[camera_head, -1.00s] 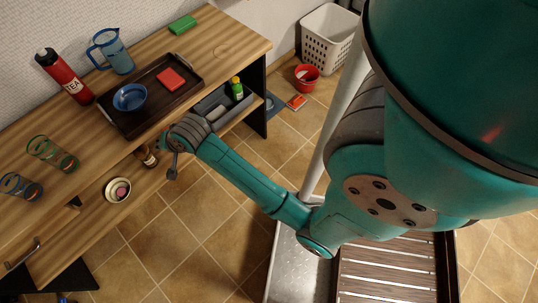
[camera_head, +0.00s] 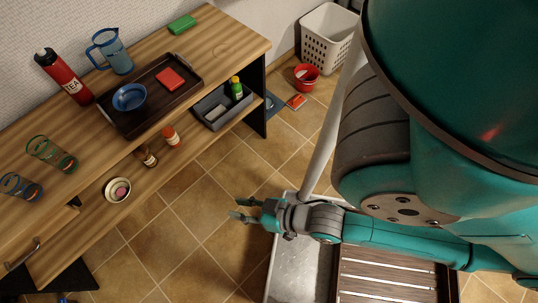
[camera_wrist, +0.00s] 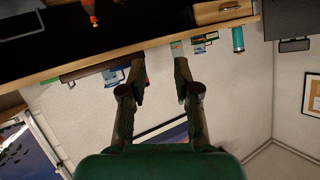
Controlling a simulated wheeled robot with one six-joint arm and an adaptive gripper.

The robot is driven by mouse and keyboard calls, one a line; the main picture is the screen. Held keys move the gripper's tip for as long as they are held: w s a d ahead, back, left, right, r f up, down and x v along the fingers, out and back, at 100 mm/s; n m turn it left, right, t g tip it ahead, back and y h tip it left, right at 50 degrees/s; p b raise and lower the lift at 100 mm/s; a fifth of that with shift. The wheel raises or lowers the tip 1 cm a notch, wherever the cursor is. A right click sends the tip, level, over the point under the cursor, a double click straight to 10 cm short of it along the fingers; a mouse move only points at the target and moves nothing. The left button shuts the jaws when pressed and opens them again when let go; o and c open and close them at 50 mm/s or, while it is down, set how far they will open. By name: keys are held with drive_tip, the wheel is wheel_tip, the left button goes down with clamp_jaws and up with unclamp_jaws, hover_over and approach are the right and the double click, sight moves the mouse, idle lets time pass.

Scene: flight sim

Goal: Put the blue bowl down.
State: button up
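The blue bowl (camera_head: 129,97) sits upright on the dark wooden tray (camera_head: 150,119), towards its left end. The tray lies on the upper wooden worktop. My gripper (camera_head: 236,209) is out over the floor, well to the right of and below the worktop, apart from the bowl. Its fingers are spread with nothing between them. The wrist view also shows my gripper (camera_wrist: 162,75) open and empty, its fingers apart. I cannot make out the blue bowl in the wrist view.
A red block (camera_head: 171,78) shares the tray. A red tea flask (camera_head: 64,78), a blue jug (camera_head: 112,52), glasses (camera_head: 50,153) and a green block (camera_head: 182,25) stand on the worktop. The lower shelf holds bottles, a small bowl (camera_head: 118,190) and a grey bin (camera_head: 212,112).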

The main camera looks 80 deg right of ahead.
drive_tip(key=s+a+r+n+t+y, duration=0.1)
drive_tip(key=s+r+n, duration=0.2)
drive_tip(key=s+r, duration=0.4)
drive_tip(key=shift+s+a+r+n, duration=0.2)
drive_tip(key=shift+a+r+n, duration=0.1)
